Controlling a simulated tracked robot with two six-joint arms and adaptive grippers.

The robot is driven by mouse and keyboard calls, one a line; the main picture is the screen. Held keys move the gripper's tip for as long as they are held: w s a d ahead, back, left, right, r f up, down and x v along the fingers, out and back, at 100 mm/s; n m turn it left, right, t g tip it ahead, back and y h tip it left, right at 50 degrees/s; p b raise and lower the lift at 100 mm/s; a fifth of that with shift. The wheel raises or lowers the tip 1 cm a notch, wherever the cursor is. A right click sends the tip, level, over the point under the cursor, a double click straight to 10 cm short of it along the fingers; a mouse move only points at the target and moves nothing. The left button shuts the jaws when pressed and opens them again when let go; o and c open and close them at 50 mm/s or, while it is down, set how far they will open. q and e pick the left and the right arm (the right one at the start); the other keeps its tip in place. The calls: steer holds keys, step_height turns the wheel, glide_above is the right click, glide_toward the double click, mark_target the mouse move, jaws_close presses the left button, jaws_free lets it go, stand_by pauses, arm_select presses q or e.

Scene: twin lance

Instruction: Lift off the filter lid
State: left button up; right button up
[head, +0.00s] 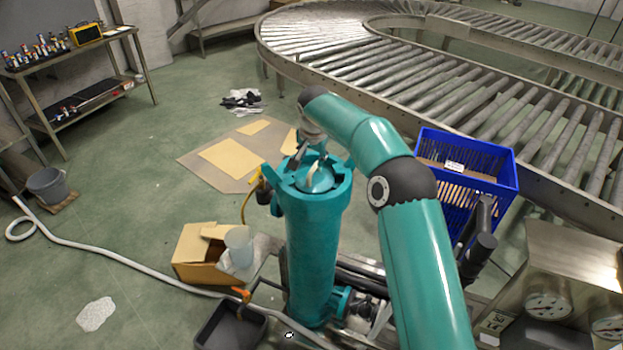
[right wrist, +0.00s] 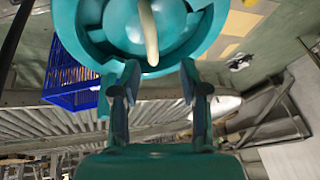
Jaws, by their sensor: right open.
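The filter housing (head: 311,245) is a tall teal cylinder standing upright in the middle of the head view. Its round teal lid (head: 322,183) sits in the top opening and has a pale curved handle (head: 312,172). In the right wrist view the lid (right wrist: 112,20) and its handle (right wrist: 149,32) show at the top. My right gripper (head: 309,155) hangs over the lid from my teal arm, partly hiding it. Its two fingers (right wrist: 160,68) are apart, with nothing between them, and the handle lies just beyond the tips. My left gripper is not in view.
A blue crate (head: 488,150) stands right of my arm, in front of a roller conveyor (head: 440,65). A cardboard box (head: 192,262) and a black tray (head: 228,330) lie near the housing's base. A grey hose (head: 130,268) crosses the floor. Floor at left is mostly free.

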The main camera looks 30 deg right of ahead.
mark_target(314, 166)
steer(key=x, duration=0.1)
steer(key=p+x, duration=0.1)
steer(key=x, duration=0.1)
steer(key=p+x, duration=0.1)
steer(key=shift+d+f, duration=0.3)
steer(key=shift+d, duration=0.1)
steer(key=shift+w+f, duration=0.2)
steer(key=shift+f, duration=0.2)
steer(key=c, duration=0.7)
jaws_close()
steer(key=shift+d+r, duration=0.1)
